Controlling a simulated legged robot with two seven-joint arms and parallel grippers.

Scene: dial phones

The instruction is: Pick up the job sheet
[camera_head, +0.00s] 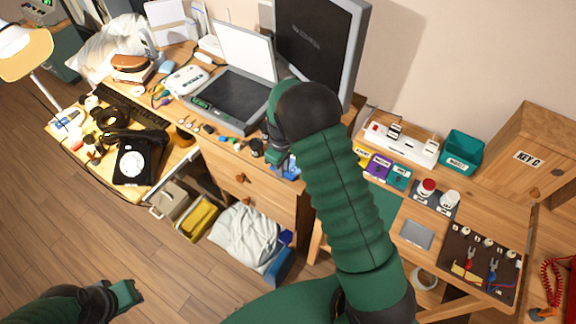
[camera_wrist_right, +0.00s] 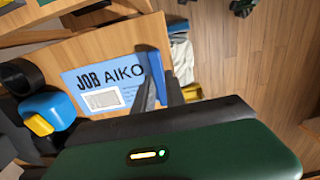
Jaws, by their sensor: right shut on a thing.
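The job sheet (camera_wrist_right: 105,76) is a light blue paper reading "JOB AIKO" with a pale panel, in the right wrist view. It lies over a wooden surface. My right gripper (camera_wrist_right: 158,82) is shut on the sheet's right edge, where a darker blue strip shows between the fingers. In the head view a small blue part of the sheet (camera_head: 291,171) shows beside my right gripper (camera_head: 279,160), at the desk's front edge; my right arm hides much there. My left gripper (camera_head: 127,294) is at the lower left, away from the desk; its jaw opening is unclear.
A black dial phone (camera_head: 133,160) stands on the left side table. A teal bin (camera_head: 461,150) and a tool board (camera_head: 482,262) are at right.

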